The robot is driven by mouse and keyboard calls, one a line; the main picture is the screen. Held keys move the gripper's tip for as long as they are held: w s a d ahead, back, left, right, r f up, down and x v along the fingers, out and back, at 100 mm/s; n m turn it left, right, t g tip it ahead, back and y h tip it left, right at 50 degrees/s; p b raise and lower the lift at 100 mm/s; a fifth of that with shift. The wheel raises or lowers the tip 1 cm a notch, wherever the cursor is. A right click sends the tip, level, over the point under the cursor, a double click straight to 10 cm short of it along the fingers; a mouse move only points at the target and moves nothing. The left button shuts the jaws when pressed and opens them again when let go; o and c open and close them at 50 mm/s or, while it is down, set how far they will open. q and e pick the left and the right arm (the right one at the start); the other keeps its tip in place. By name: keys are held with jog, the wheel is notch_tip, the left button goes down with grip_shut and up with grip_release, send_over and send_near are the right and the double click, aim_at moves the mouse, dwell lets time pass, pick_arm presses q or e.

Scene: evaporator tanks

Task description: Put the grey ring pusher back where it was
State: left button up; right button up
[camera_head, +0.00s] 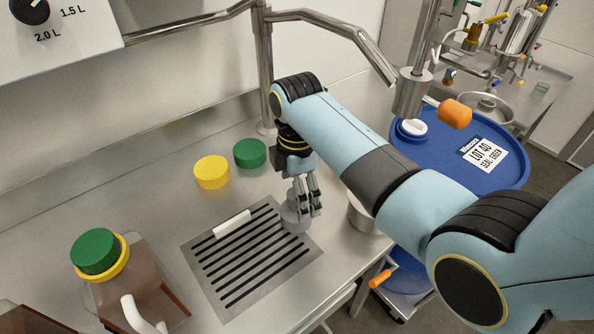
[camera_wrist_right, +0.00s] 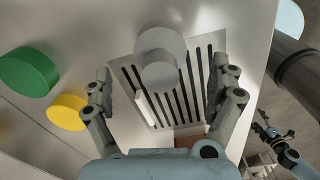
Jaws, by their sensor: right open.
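The grey ring pusher (camera_head: 292,222), a short round grey piece with a narrower knob, stands at the upper right edge of the slotted drain grate (camera_head: 208,277). In the right wrist view the pusher (camera_wrist_right: 160,42) lies ahead, between the fingers. My right gripper (camera_head: 307,208) points down over the pusher and partly hides it. Its fingers (camera_wrist_right: 161,72) are spread wide on both sides of the knob, with gaps showing, so it is open and holds nothing.
A white bar (camera_head: 232,223) lies on the grate. Yellow (camera_head: 211,173) and green (camera_head: 250,153) lids lie behind it. A brown jug with a green lid (camera_head: 97,251) stands front left. A metal pot (camera_head: 362,214) and a blue drum (camera_head: 425,160) are to the right.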

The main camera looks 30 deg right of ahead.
notch_tip(320, 180, up, 5)
jog(key=shift+r, duration=0.1)
jog(key=shift+s, duration=0.1)
dwell(0.5)
jog(key=s+d+r+m+t, duration=0.1)
jog(key=s+d+r+m, duration=0.15)
jog(key=s+m, duration=0.4)
jog(key=s+d+r+m+t+h, duration=0.1)
jog(key=s+r+m, duration=0.25)
jog(key=s, duration=0.55)
jog(key=s+d+r+m+t, duration=0.1)
jog(key=s+r+m+t, duration=0.1)
jog(key=s+m, duration=0.45)
notch_tip(320, 180, down, 30)
jog(key=s+d+g+b, duration=0.2)
jog(key=d+b, duration=0.1)
jog(key=b, duration=0.1)
jog(key=s+f+g+b, duration=0.1)
jog(key=s+f+b, duration=0.3)
jog(key=s+f, duration=1.4)
notch_tip(320, 180, down, 3)
jog(key=shift+s+d+r, duration=0.1)
jog(key=shift+s+d, duration=0.25)
jog(key=shift+s, duration=0.05)
